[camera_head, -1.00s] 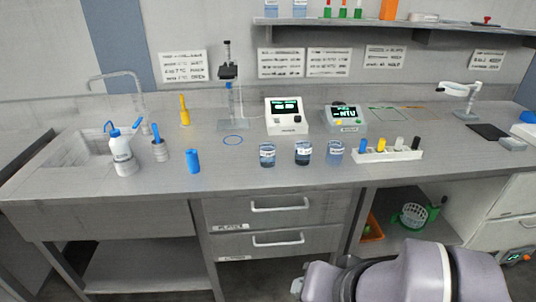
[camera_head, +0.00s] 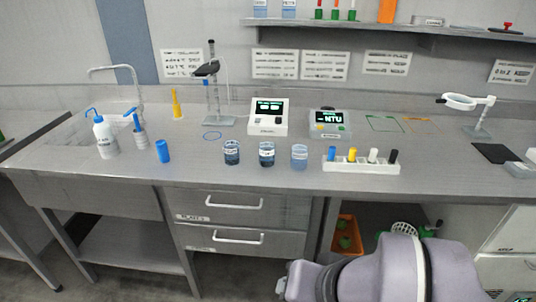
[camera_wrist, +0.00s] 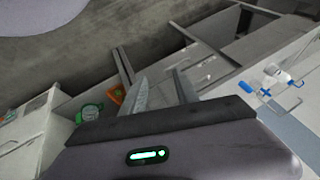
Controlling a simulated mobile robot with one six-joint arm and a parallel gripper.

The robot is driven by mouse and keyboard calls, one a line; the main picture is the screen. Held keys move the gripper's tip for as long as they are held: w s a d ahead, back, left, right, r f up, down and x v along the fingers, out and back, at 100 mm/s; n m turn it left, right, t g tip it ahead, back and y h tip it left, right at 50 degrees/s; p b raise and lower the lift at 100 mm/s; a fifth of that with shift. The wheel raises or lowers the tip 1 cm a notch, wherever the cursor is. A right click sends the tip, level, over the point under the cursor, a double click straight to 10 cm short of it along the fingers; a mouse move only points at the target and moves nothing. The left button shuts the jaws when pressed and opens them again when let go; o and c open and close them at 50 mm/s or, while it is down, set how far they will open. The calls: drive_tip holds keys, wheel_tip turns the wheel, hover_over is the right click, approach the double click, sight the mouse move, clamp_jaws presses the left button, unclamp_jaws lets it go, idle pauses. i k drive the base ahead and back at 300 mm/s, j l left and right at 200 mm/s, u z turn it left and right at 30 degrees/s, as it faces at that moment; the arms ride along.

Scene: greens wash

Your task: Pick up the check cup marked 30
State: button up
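Three small clear cups with white labels stand in a row on the grey bench in the head view: a left cup (camera_head: 232,152), a middle cup (camera_head: 267,154) and a right cup (camera_head: 299,157). The left and middle cups look darker blue, the right one paler. Their label marks are too small to read, so I cannot tell which is 30. My gripper (camera_wrist: 148,64) shows in the wrist view with its two fingers apart and nothing between them. It points at the drawers and floor, away from the cups. In the head view my arm is low in front of the bench.
A white rack (camera_head: 360,166) with coloured-capped vials stands right of the cups. A blue cylinder (camera_head: 163,151) and a wash bottle (camera_head: 104,135) stand left. Two meters (camera_head: 268,117) (camera_head: 330,123) sit behind. The bench front before the cups is clear.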

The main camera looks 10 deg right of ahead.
sight(267, 155)
drive_tip(key=i+j+z, duration=1.05)
